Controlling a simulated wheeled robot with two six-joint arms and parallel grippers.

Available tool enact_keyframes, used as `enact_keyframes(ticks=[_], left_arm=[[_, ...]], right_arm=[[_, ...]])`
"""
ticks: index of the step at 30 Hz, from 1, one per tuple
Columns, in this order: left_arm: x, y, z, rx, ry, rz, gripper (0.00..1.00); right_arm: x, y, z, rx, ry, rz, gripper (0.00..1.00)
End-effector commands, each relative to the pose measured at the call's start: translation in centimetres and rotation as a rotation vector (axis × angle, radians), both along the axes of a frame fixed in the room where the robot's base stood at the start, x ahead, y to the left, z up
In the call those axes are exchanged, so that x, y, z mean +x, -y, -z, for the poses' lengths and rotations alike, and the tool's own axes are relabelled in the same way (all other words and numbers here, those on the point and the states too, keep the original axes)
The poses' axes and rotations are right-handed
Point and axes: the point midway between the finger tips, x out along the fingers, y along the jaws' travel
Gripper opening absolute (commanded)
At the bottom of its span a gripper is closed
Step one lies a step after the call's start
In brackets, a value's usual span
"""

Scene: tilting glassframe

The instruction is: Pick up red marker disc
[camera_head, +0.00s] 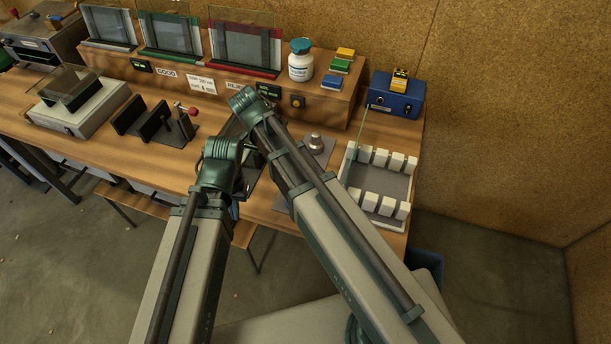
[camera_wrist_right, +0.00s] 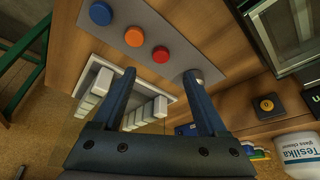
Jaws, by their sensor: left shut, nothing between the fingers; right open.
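The red marker disc (camera_wrist_right: 160,54) lies on a grey mat (camera_wrist_right: 178,50) in the right wrist view, in a row with an orange disc (camera_wrist_right: 134,36) and a blue disc (camera_wrist_right: 100,13). My right gripper (camera_wrist_right: 160,76) is open and empty. In that picture the red disc shows just past its fingertips, between their lines; the height gap is hard to judge. My left gripper (camera_head: 236,206) is shut and empty, low at the bench front and partly covered by my arms.
A metal knob (camera_wrist_right: 193,77) stands on the mat by one right fingertip. A tray with white slotted blocks (camera_head: 352,189) is at the bench's right. A raised wooden shelf (camera_head: 222,92) holds glass frames and a white bottle (camera_head: 300,66). A blue box (camera_head: 394,99) stands at the back right.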

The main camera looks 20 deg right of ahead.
Motion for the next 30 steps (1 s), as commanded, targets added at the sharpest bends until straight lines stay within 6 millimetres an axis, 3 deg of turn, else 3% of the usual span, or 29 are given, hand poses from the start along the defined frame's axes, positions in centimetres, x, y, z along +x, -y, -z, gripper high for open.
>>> enact_keyframes(ticks=[1,6,19,30], left_arm=[[0.0,0.0,1.6,0.0,0.0,0.0,0.0],[0.0,0.0,3.9,0.0,0.0,0.0,0.0],[0.0,0.0,5.1,0.0,0.0,0.0,0.0],[0.0,0.0,9.1,0.0,0.0,0.0,0.0]], right_arm=[[0.0,0.4,1.6,0.0,0.0,0.001,0.76],[0.0,1.4,3.9,0.0,0.0,0.002,0.76],[0.1,2.1,5.1,0.0,-0.001,0.0,0.76],[0.4,4.0,9.1,0.0,0.0,0.0,0.76]])
